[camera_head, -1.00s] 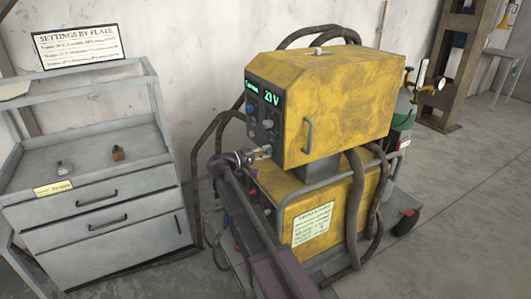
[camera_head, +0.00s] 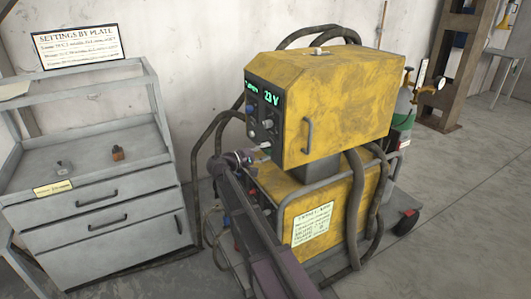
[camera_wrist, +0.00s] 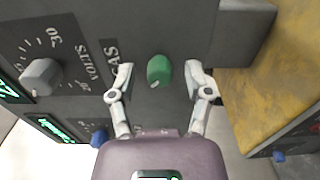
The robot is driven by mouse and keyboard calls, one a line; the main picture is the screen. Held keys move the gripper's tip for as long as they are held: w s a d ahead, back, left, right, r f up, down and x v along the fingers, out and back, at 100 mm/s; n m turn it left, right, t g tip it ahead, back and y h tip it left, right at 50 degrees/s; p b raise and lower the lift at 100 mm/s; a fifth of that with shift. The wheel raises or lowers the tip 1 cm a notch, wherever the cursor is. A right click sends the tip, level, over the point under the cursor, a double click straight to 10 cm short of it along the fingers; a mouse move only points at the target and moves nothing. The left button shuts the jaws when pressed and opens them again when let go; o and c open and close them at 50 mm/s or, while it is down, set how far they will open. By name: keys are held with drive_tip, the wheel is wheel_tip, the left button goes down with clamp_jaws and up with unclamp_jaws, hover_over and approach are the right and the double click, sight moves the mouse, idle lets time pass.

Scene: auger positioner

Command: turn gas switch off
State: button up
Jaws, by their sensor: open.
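The gas switch is a green knob (camera_wrist: 159,71) on the dark front panel, beside the lettering GAS, in the wrist view. My gripper (camera_wrist: 159,80) is open, with one finger on each side of the green knob and visible gaps to both. Whether the fingers reach the knob's depth I cannot tell. In the head view my gripper (camera_head: 259,157) is at the lower part of the panel of the yellow welding machine (camera_head: 335,105). The green knob is hidden or too small to make out there.
A grey volts knob (camera_wrist: 41,77) and a blue knob (camera_wrist: 98,138) sit left of the gripper in the wrist view. A grey cabinet (camera_head: 105,222) stands left of the machine. Hoses (camera_head: 358,200) hang beside the machine. A gas cylinder (camera_head: 404,106) stands behind it.

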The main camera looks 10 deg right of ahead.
drive_tip(key=v, duration=1.2)
idle(0.5)
drive_tip(key=s+d+f+m+g+y, duration=0.1)
drive_tip(key=s+d+f+g+y, duration=0.3)
drive_tip(key=s+d+f+y, duration=0.55)
drive_tip(key=s+f+m+g+y, duration=0.1)
drive_tip(key=s+f+y, duration=0.35)
drive_tip(key=s, duration=0.35)
drive_tip(key=s+f+m+y, duration=0.1)
drive_tip(key=s+f+y, duration=0.3)
drive_tip(key=s, duration=0.5)
wheel_tip(320, 180, up, 15)
drive_tip(key=p, duration=1.5)
drive_tip(key=shift+h+p, duration=0.3)
drive_tip(key=shift+h, duration=0.1)
